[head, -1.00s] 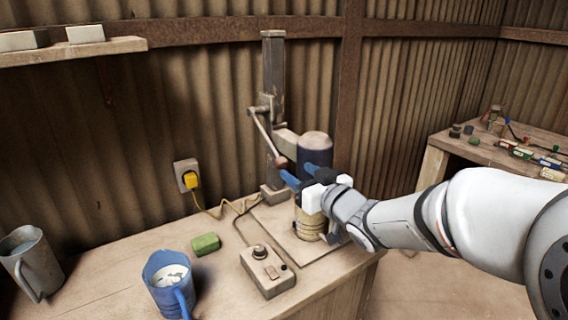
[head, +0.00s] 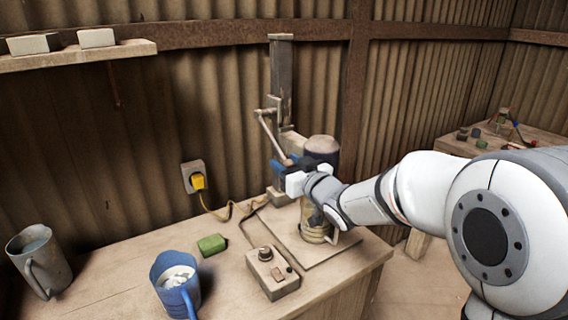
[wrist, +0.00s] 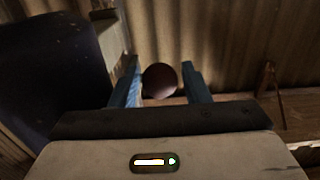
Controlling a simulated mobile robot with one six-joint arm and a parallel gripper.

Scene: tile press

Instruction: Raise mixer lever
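The mixer (head: 281,85) stands at the back of the workbench, with an upright metal column and a dark cylindrical motor (head: 321,150). Its lever (head: 267,132) slopes down from a pivot on the column. The lever's reddish-brown ball knob (wrist: 160,80) lies between my gripper's two blue fingers in the wrist view. My gripper (head: 284,164) is at the lever's lower end and covers most of the knob in the head view. The fingers look open around the knob, with a narrow gap on the right. A ribbed container (head: 316,228) below the motor is partly hidden by my arm.
A control box (head: 272,274), a green block (head: 212,245), a blue jug (head: 175,283) and a grey jug (head: 38,262) stand on the workbench (head: 120,262). A yellow plug (head: 198,182) sits in the wall socket. The motor is close beside my gripper.

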